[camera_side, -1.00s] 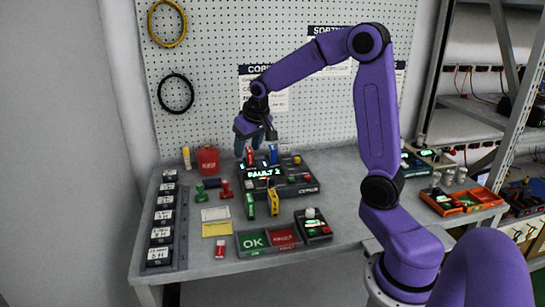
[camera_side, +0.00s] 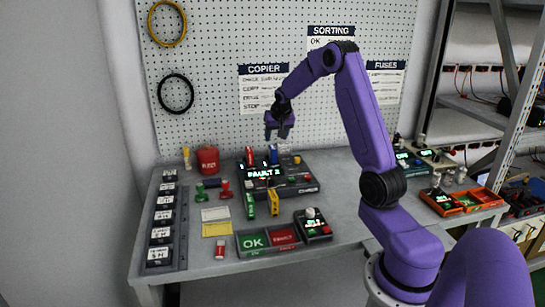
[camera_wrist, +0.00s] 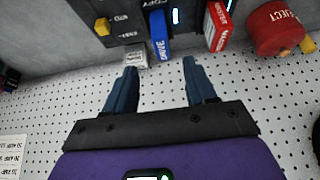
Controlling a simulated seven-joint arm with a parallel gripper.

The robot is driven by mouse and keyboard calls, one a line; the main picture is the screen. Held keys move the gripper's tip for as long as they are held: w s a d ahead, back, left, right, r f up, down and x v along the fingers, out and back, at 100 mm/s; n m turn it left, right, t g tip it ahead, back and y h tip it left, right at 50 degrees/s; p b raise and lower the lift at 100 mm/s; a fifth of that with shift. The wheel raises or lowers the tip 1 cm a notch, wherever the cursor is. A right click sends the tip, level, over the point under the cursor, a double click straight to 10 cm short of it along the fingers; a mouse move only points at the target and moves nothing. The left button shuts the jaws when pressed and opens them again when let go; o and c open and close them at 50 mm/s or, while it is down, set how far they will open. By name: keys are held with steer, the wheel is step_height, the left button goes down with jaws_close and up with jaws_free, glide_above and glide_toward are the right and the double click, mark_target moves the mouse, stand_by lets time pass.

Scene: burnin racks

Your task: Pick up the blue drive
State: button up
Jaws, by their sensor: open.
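The blue drive (camera_side: 273,154) stands upright in the black copier unit (camera_side: 305,188), to the right of a red drive (camera_side: 249,155). In the wrist view the blue drive (camera_wrist: 160,36) shows at the top, left of the red one. My gripper (camera_side: 277,136) is open and empty, above the copier and just over the blue drive in the side view. In the wrist view its two blue fingers (camera_wrist: 158,72) are spread apart, with the blue drive beyond them and nothing between them.
A green drive (camera_side: 250,205) and a yellow drive (camera_side: 273,202) stand in front of the copier. A red canister (camera_side: 207,160) is at its left. An OK/fault tray (camera_side: 264,253) and a small control box (camera_side: 313,236) lie nearer the front. A pegboard (camera_side: 220,60) rises behind.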

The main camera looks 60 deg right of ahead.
mark_target(273, 147)
steer(key=shift+x, duration=5.45)
steer(key=shift+w+r, duration=0.15)
steer(key=shift+w, duration=0.05)
jaws_close()
